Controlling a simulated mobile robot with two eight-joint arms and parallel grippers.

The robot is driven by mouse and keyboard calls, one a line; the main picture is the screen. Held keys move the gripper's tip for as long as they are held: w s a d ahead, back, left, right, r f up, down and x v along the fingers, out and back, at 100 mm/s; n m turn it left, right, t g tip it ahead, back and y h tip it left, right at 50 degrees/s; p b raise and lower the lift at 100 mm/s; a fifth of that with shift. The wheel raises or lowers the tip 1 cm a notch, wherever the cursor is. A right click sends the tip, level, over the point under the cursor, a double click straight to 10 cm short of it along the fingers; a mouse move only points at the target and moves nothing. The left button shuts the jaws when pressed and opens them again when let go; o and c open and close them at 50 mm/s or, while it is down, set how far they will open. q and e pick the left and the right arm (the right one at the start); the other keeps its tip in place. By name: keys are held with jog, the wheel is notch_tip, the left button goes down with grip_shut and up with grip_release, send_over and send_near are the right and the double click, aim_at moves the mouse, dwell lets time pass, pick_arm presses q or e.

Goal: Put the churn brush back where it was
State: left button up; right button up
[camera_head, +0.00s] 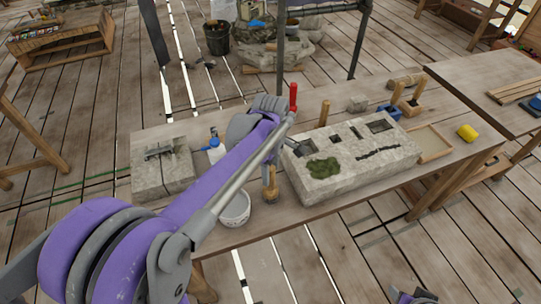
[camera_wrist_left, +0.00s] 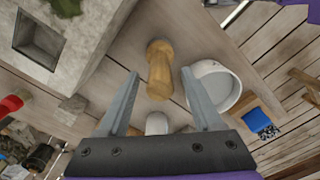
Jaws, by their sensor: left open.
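The churn brush, as far as I can tell, is the wooden-handled piece (camera_head: 271,191) standing on the table between the stone block and the white bowl. In the left wrist view its wooden body (camera_wrist_left: 159,70) shows between the two fingers. My left gripper (camera_wrist_left: 161,74) is open, with a finger to each side of it in the picture; I cannot tell whether they touch it. In the head view my forearm partly hides this gripper (camera_head: 269,168). A purple and grey part of my right arm (camera_head: 412,297) shows at the bottom edge; its fingers cannot be made out.
The pale stone block (camera_head: 350,180) with sockets and green moss stands right of the brush. The white bowl (camera_head: 236,208) is close on its left. A red upright piece (camera_head: 293,95) and wooden posts (camera_head: 324,112) stand behind. A smaller stone block (camera_head: 160,177) is at left.

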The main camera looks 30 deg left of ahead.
pick_arm(q)
notch_tip(320, 180, up, 8)
jog(key=shift+r, duration=0.35)
jog(key=shift+s+d+m, duration=0.2)
jog(key=shift+s+m, duration=0.1)
jog(key=shift+s, duration=0.05)
jog(key=s+d+f+m+t, duration=0.2)
jog(key=s+d+f+m, duration=0.1)
jog(key=s+f+m, duration=0.2)
jog(key=s+d+f+m+t, duration=0.3)
jog(key=s+f+m, duration=0.2)
jog(key=m, duration=0.8)
jog(key=s, duration=0.3)
jog(key=shift+s+d+t, duration=0.2)
jog(key=shift+s+t, duration=0.1)
jog(key=shift+s, duration=0.1)
jog(key=shift+c, duration=1.1)
jog(key=shift+s+a, duration=0.1)
jog(key=shift+a, duration=0.05)
jog(key=shift+c, duration=0.3)
